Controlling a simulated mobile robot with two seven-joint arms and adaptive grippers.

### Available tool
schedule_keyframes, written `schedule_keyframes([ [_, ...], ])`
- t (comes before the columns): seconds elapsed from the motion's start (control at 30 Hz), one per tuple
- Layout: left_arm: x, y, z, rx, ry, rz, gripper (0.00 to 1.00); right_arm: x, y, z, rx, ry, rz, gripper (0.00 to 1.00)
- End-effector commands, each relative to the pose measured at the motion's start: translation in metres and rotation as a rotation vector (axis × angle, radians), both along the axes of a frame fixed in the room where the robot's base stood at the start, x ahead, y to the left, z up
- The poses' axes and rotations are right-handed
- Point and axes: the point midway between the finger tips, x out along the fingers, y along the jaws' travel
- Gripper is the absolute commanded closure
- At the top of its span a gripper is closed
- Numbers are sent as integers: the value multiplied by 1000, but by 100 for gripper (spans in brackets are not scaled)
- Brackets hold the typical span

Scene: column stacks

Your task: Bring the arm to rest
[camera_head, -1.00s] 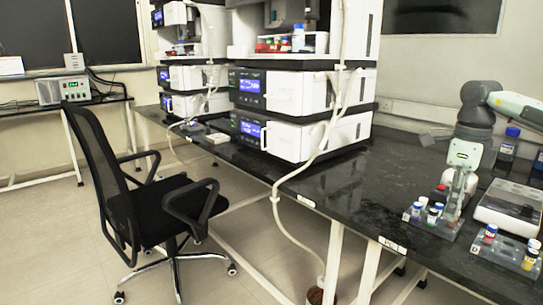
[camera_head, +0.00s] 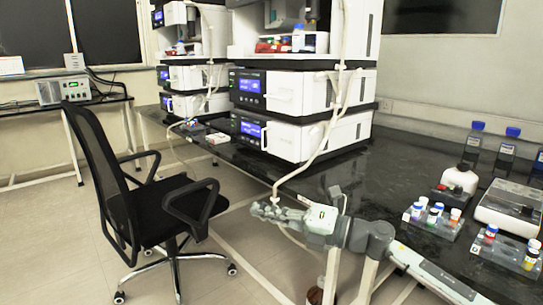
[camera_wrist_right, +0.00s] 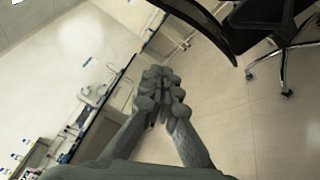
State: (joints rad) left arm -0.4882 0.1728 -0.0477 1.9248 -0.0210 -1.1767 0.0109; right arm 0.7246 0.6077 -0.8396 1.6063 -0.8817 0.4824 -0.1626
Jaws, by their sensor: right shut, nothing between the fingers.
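My right gripper (camera_head: 262,210) is in the lower middle of the head view, in front of the bench's front edge. Its arm comes in from the lower right, and the fingers point left toward the chair. In the right wrist view the fingers of this gripper (camera_wrist_right: 160,80) are together with nothing between them. The floor and the bench edge show beyond them. My left gripper is in neither view.
The black bench (camera_head: 340,185) runs along the right. It bears stacked white instruments (camera_head: 300,100), a vial rack (camera_head: 435,222), another rack (camera_head: 500,252), a scale (camera_head: 510,205) and blue-capped bottles (camera_head: 506,152). A black chair (camera_head: 165,210) stands left of my gripper, with open floor around it.

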Motion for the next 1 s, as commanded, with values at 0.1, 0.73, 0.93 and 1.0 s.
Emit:
schedule_keyframes([
  [0.1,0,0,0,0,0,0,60,21,-30,-21,340,261,-282,100],
  [0.73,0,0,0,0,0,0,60,-156,-259,-365,965,1436,-1581,100],
  [0.93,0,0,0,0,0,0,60,-264,-280,-421,972,1678,-1861,100],
  [1.0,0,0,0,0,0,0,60,-290,-282,-430,966,1731,-1926,100],
])
